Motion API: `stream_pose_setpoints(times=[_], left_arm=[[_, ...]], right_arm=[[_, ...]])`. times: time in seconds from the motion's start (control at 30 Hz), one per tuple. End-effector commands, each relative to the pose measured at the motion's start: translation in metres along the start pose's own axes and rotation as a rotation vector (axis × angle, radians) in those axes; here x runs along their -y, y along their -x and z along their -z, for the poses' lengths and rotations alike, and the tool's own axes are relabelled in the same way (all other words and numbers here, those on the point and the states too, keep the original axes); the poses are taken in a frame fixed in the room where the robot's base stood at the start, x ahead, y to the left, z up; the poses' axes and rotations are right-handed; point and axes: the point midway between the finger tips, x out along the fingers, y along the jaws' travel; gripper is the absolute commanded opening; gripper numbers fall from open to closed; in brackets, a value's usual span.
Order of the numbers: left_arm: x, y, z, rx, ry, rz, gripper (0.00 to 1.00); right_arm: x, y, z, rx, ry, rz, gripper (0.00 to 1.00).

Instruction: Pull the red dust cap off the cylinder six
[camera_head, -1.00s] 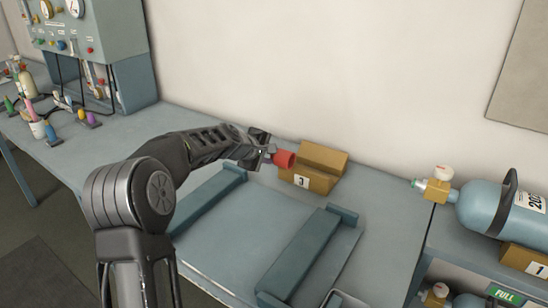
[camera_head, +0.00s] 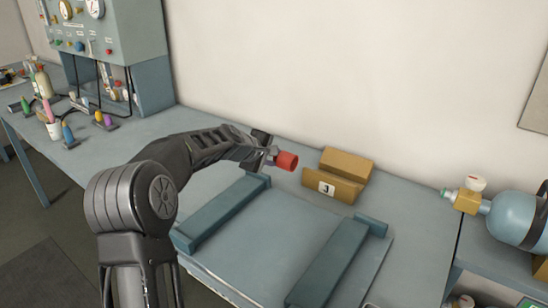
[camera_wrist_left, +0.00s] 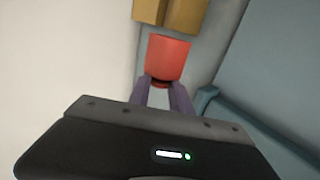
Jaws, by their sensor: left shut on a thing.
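A red dust cap (camera_head: 288,161) is held at the tips of my left gripper (camera_head: 272,156), in front of the back wall above the bench. In the left wrist view the red cap (camera_wrist_left: 168,60) sits between the two purple-grey fingers (camera_wrist_left: 165,92), which are shut on it. No cylinder is attached to the cap in view. A blue cylinder (camera_head: 515,216) with a brass valve (camera_head: 467,201) lies at the right edge, partly cut off; its number is not readable. My right gripper is not in view.
A cardboard-coloured cradle marked 3 (camera_head: 335,186) stands empty just right of the cap. A teal-railed tray (camera_head: 268,240) lies on the bench in front. A gauge panel (camera_head: 105,35) and small bottles stand at the left.

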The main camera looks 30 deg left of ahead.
Motion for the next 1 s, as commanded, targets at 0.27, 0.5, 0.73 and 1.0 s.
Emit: stream_pose_setpoints(times=[0.27, 0.5, 0.73, 1.0], left_arm=[[0.000, 0.000, 0.000, 0.000, 0.000, 0.000, 0.00], [0.000, 0.000, 0.007, 0.000, 0.001, 0.001, 0.00], [0.001, -0.001, 0.017, -0.001, 0.001, 0.001, 0.00], [0.000, 0.000, 0.029, -0.001, 0.000, 0.000, 0.00]], right_arm=[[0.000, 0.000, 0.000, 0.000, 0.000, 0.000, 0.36], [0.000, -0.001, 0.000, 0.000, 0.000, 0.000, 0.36], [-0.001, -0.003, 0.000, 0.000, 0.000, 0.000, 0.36], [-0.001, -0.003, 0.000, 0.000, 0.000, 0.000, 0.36]])
